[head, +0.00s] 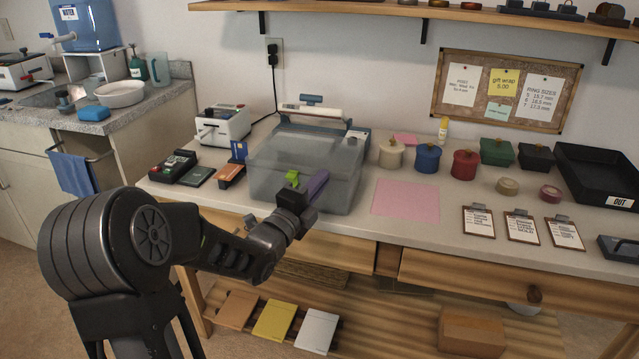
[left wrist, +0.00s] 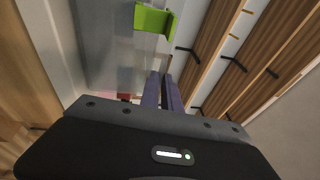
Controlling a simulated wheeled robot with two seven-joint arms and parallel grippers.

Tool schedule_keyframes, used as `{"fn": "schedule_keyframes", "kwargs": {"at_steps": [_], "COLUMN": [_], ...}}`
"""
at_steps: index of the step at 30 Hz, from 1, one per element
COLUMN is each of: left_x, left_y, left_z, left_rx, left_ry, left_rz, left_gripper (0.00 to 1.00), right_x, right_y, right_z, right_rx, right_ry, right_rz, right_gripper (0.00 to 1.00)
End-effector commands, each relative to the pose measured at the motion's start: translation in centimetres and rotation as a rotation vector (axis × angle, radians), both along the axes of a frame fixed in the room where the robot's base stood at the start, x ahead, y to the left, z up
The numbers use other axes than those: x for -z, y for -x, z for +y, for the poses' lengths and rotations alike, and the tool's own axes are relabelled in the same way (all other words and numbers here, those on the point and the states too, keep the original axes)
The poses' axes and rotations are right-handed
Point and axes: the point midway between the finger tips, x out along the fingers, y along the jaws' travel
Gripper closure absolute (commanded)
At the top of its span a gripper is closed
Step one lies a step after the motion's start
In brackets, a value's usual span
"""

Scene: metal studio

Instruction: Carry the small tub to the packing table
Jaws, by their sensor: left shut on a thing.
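A translucent grey tub (head: 262,179) with a bright green clip (head: 293,177) is at the left part of a pale-topped wooden table (head: 455,205). My left gripper (head: 317,184), with purple fingers, is at the tub's near side, just right of the clip. In the left wrist view the fingers (left wrist: 163,92) are close together beside the tub's see-through wall (left wrist: 115,45), with the green clip (left wrist: 154,19) just beyond. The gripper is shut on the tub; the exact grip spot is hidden. I cannot tell whether the tub's base touches the tabletop. My right gripper is out of view.
A label printer (head: 224,125) and a card terminal (head: 172,166) stand left of the tub. A pink sheet (head: 405,201), lidded pots (head: 427,158), clipboards (head: 521,229) and a black tray (head: 590,185) are to the right. A sink counter (head: 120,121) is at far left.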

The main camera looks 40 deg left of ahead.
Motion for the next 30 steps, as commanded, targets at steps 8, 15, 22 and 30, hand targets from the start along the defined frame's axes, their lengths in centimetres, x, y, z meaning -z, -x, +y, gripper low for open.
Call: {"fn": "schedule_keyframes", "kwargs": {"at_steps": [8, 15, 22, 30], "left_x": [0.0, 0.0, 0.0, 0.4], "left_y": [0.0, 0.0, 0.2, 3.2], "left_z": [0.0, 0.0, 0.0, -0.2], "left_rx": [0.000, 0.000, -0.001, -0.003], "left_ry": [0.000, 0.000, 0.000, 0.000], "left_rz": [0.001, 0.001, 0.002, 0.001], "left_gripper": [0.85, 0.72, 0.72, 0.72], "right_x": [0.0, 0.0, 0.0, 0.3], "right_y": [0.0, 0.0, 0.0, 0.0], "right_z": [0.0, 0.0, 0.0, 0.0], "right_rx": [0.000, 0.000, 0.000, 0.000], "right_ry": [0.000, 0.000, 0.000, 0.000], "right_rz": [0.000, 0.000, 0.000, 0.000], "right_gripper": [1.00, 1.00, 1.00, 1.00]}}
